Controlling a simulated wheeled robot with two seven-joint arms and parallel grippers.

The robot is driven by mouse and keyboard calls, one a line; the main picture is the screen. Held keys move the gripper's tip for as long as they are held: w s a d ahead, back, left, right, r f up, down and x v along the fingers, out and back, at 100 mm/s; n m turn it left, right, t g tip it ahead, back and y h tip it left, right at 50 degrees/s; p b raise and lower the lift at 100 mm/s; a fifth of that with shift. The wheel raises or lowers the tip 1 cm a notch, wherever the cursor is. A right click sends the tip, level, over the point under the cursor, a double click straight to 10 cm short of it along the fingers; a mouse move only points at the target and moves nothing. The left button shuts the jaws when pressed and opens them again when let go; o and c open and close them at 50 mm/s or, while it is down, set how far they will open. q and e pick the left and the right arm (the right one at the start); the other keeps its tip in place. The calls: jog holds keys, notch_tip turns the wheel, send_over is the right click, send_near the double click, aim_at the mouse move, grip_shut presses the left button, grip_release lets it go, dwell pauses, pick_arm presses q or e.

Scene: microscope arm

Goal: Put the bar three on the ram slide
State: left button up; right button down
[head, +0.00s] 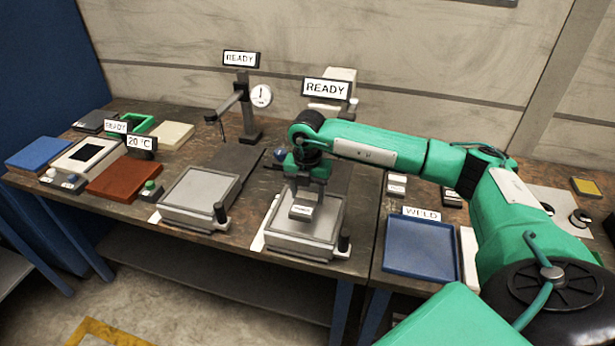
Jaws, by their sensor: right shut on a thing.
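My right gripper (307,193) reaches in from the right and points down, shut on a small grey bar with a white label (301,212). The label is too small to read. The bar is over a light grey slide plate (300,238) with a black handle; I cannot tell whether they touch. This slide stands before the machine with the larger READY sign (325,88), which my arm partly hides. A similar slide (198,190) lies to the left, before the gauge stand. I cannot tell by name which is the ram slide. My left gripper is not in view.
A gauge stand (244,112) rises behind the left slide. A blue tray (420,247) with a WELD sign (421,213) is to the right. A brown pad (124,178), a white device (88,160) and a blue block (40,152) occupy the left.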

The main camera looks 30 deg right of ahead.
aim_at(307, 195)
jog(key=shift+f+p, duration=0.45)
jog(key=shift+f, duration=1.75)
jog(key=c, duration=0.5)
grip_release()
jog(key=shift+f, duration=0.2)
jog(key=shift+s, duration=0.1)
